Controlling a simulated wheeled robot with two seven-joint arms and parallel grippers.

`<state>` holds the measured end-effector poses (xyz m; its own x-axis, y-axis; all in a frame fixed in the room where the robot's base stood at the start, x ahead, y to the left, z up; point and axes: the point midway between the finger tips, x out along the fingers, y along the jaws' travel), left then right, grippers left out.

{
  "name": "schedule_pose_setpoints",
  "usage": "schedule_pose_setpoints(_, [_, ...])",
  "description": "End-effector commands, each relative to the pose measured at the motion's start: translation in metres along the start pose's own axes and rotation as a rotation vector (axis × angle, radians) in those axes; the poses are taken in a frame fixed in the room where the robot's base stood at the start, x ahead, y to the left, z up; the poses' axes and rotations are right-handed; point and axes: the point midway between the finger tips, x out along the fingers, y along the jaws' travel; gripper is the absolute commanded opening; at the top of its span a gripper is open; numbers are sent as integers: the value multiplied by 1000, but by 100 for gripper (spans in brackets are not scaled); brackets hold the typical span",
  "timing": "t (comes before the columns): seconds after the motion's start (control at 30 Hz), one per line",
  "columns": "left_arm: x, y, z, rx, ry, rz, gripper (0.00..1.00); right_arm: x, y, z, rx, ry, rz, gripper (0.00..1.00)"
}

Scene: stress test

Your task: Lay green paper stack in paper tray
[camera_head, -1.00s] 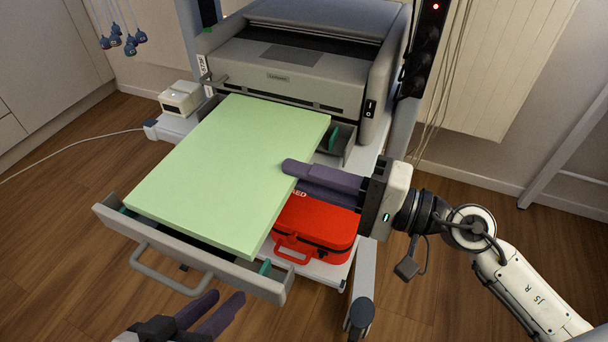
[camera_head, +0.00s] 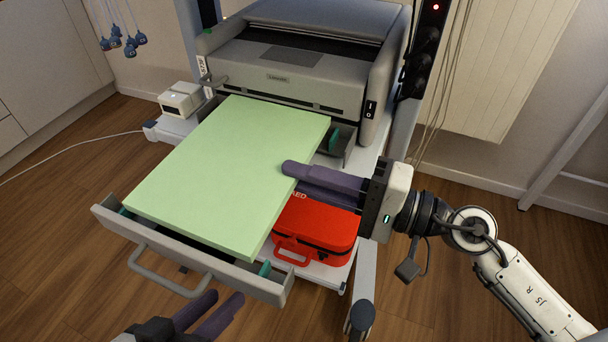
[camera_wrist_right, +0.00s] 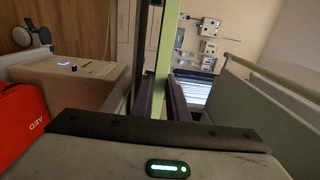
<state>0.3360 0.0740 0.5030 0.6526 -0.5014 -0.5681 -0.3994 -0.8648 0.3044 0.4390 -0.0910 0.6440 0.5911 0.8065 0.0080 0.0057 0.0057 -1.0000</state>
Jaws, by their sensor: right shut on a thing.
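The green paper stack (camera_head: 230,170) is a wide, flat slab over the pulled-out grey paper tray (camera_head: 270,288) under the printer. It covers most of the tray, and whether it rests on the tray floor is hidden. My right gripper (camera_head: 290,170) is shut on the stack's right edge, with one finger on top. In the right wrist view the green stack (camera_wrist_right: 166,60) shows edge-on between the two fingers. My left gripper (camera_head: 215,312) is at the bottom of the head view, in front of the tray handle, its two fingers apart and empty.
The grey printer (camera_head: 290,75) stands behind the tray. A red AED case (camera_head: 315,232) sits on the white shelf to the tray's right. A small white box (camera_head: 182,99) stands at the left. Teal guides (camera_head: 264,269) show inside the tray. Wooden floor lies open at the left.

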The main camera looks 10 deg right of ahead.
Motion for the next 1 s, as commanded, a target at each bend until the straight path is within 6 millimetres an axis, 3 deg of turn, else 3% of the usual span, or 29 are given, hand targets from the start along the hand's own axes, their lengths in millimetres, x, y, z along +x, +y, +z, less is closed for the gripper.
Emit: schedule_pose_setpoints(1.0, [1,-2,1,2,-2,-3,31,0,24,0,1,1,-8,0])
